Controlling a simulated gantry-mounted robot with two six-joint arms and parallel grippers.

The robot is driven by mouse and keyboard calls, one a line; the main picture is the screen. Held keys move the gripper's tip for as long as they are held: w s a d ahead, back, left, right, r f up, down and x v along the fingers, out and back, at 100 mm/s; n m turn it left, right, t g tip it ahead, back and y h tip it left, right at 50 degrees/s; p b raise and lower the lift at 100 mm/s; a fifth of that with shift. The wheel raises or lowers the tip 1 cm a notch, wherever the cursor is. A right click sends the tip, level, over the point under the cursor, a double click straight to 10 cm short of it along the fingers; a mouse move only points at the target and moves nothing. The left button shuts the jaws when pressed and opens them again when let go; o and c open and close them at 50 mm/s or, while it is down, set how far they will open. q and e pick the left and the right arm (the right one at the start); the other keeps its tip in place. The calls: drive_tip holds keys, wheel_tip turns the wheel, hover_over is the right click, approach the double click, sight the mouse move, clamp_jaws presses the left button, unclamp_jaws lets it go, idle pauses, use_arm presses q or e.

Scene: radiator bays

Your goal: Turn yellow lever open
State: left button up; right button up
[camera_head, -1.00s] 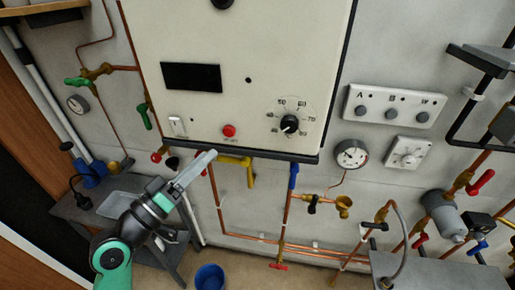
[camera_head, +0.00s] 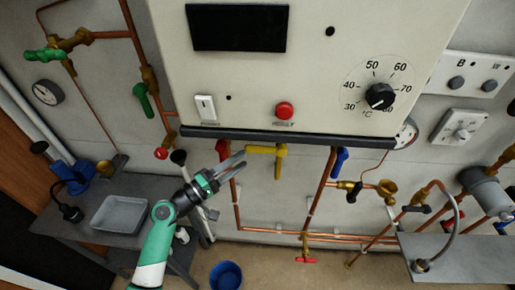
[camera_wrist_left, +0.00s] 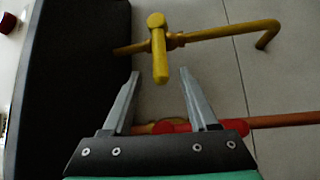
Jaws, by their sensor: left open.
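The yellow lever (camera_head: 279,165) hangs down from a yellow pipe fitting (camera_head: 260,150) just under the boiler's lower edge. In the left wrist view the lever (camera_wrist_left: 160,62) points toward me, its end just ahead of and between my fingertips. My left gripper (camera_head: 239,160) is open and empty, just left of the lever in the head view. In the left wrist view its two fingers (camera_wrist_left: 159,75) stand apart, with no visible contact on the lever. My right gripper is not in view.
The boiler (camera_head: 330,110) overhangs the pipes, its dark lower edge close above the lever. A red handle (camera_wrist_left: 172,126) on a copper pipe lies beneath my left fingers. A blue lever (camera_head: 340,160) hangs to the right. A grey bench (camera_head: 75,225) with a tray stands left.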

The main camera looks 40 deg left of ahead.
sight(257, 149)
use_arm(q)
drive_tip(key=w, duration=0.5)
drive_tip(key=w+r, duration=0.1)
drive_tip(key=w, duration=0.1)
drive_tip(key=shift+w+d, duration=0.2)
drive_tip(key=shift+d, duration=0.2)
clamp_jaws()
idle(0.8)
